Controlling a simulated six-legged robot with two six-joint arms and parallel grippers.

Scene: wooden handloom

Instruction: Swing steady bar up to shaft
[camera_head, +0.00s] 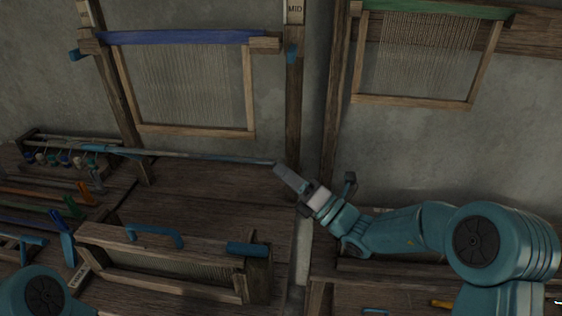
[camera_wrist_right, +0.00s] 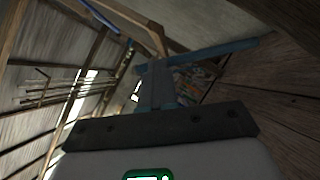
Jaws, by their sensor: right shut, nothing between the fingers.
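A long thin grey-blue bar (camera_head: 205,157), which looks like the steady bar, runs nearly level from the left rack to the post in the head view. My right gripper (camera_head: 280,169) is shut and empty, its tips at or close to the bar's right end; I cannot tell if they touch. In the right wrist view the closed fingers (camera_wrist_right: 158,84) point at a blue bar (camera_wrist_right: 211,49) crossing near their tips. A shaft frame with a blue top bar (camera_head: 180,37) and fine vertical heddles hangs above. My left gripper is out of view; only part of that arm shows.
An upright post (camera_head: 293,90) marked MID stands right of the frame. A second frame with a green top bar (camera_head: 430,10) hangs at the right. A wooden box frame with a blue handle (camera_head: 152,235) sits below. Small coloured handles (camera_head: 72,207) crowd the left.

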